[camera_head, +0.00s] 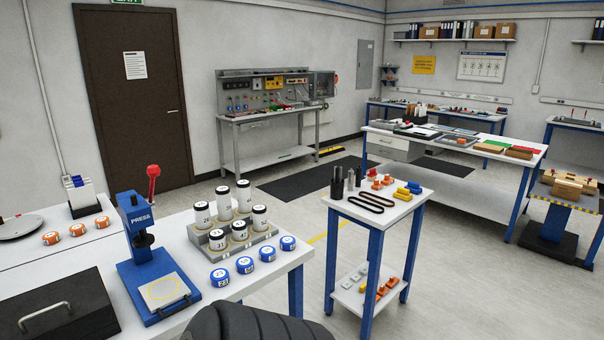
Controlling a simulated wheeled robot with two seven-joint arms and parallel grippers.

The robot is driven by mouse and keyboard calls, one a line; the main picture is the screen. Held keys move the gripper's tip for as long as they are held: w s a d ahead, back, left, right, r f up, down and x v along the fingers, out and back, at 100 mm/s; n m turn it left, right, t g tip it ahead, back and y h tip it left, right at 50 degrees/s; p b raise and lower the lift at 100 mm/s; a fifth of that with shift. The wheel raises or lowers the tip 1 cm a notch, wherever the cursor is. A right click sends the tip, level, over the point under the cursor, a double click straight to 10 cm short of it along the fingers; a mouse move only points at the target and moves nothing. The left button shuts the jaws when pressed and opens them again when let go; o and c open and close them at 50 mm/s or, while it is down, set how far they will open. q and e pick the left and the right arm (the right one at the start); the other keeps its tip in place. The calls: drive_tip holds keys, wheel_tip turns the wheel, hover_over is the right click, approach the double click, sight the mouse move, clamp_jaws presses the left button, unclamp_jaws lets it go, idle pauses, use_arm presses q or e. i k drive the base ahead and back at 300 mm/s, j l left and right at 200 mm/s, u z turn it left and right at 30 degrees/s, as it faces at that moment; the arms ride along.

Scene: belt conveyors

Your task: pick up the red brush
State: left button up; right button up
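I cannot make out a red brush for certain in the head view. Small red items lie on the back workbench (262,116) and on the far tables, but they are too small to tell apart. The red part near me is the knob of the blue press (137,240) on the near white table (255,282). Neither of my grippers is in view.
The near table holds a black case (60,312), a rack of jars (232,240), and blue and orange lids. A small blue-legged stand (390,236) is on the right, with a long bench (488,166) behind it. Open floor (300,210) lies between.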

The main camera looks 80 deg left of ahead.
sight(372, 175)
drive_tip(key=u, duration=2.05)
drive_tip(key=i+u, duration=0.15)
drive_tip(key=u, duration=0.35)
drive_tip(key=i+l+u, duration=0.35)
drive_tip(key=i+l, duration=0.2)
drive_tip(key=l, duration=0.2)
drive_tip(key=i+l+u, duration=0.35)
drive_tip(key=i+l, duration=0.15)
drive_tip(key=l, duration=0.35)
